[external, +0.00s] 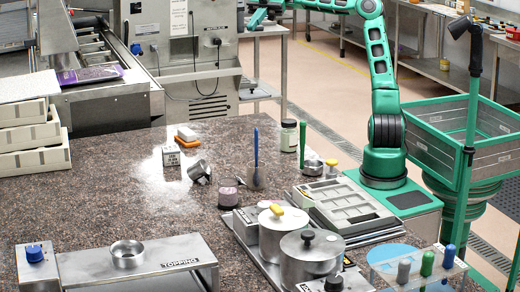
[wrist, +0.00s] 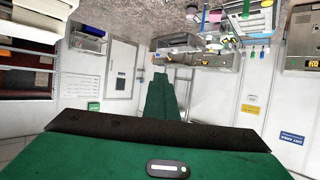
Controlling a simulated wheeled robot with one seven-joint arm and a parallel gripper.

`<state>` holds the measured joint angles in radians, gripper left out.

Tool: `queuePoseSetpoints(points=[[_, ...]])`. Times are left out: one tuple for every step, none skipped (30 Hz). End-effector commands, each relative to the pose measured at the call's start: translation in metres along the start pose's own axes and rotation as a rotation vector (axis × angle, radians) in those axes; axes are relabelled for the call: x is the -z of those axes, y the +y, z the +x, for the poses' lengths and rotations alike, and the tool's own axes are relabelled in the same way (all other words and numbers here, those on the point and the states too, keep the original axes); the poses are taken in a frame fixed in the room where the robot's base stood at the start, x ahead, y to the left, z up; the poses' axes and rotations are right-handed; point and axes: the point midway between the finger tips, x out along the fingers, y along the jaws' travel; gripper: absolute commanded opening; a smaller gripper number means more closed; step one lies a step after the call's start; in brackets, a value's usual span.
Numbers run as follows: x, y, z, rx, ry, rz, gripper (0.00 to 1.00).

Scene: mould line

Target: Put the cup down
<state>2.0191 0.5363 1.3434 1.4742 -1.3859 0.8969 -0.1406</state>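A metal cup (external: 199,170) lies tilted on the brown stone counter in the external view, beside a white powdery patch. I cannot tell whether it is the task's cup. My gripper (external: 258,14) is at the top edge of the external view, partly cut off, high and well away from that cup. Whether its fingers are open or shut does not show, and I see no cup in it. The wrist view shows green and black parts of my own body, with no clear fingertips and no cup in front.
Bare stone counter (external: 120,205) lies left of the tilted cup. A blue-handled tool in a holder (external: 256,178), a purple jar (external: 228,197), lidded pots (external: 311,257) and a grey tray (external: 345,205) crowd the right. A topping stand (external: 180,264) is in front; white boxes (external: 30,135) are stacked left.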

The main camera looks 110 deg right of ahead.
Motion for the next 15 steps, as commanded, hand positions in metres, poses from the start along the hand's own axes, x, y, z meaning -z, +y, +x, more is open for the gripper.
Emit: queuePoseSetpoints(points=[[-0.002,-0.003,-0.010,-0.004,0.002,0.000,0.00],[-0.004,-0.005,-0.014,-0.004,0.002,0.001,0.00],[-0.005,-0.009,-0.020,-0.004,0.001,0.001,0.00],[-0.006,-0.011,-0.024,-0.004,0.001,0.001,0.00],[-0.007,-0.013,-0.028,-0.005,0.002,0.001,0.00],[-0.009,-0.016,-0.033,-0.005,0.002,0.002,0.00],[-0.010,-0.018,-0.037,-0.005,0.002,0.002,0.00],[-0.011,-0.020,-0.041,-0.006,0.002,0.002,0.00],[-0.012,-0.023,-0.045,-0.006,0.001,0.002,0.00],[-0.013,-0.025,-0.049,-0.006,0.001,0.002,0.00],[-0.014,-0.028,-0.052,-0.007,0.001,0.003,0.00],[-0.016,-0.030,-0.057,-0.008,0.002,0.003,0.00],[-0.018,-0.032,-0.057,-0.006,0.001,0.004,0.00],[-0.023,-0.031,-0.053,-0.004,-0.002,0.007,0.00],[-0.029,-0.031,-0.050,-0.003,-0.004,0.007,0.00]])
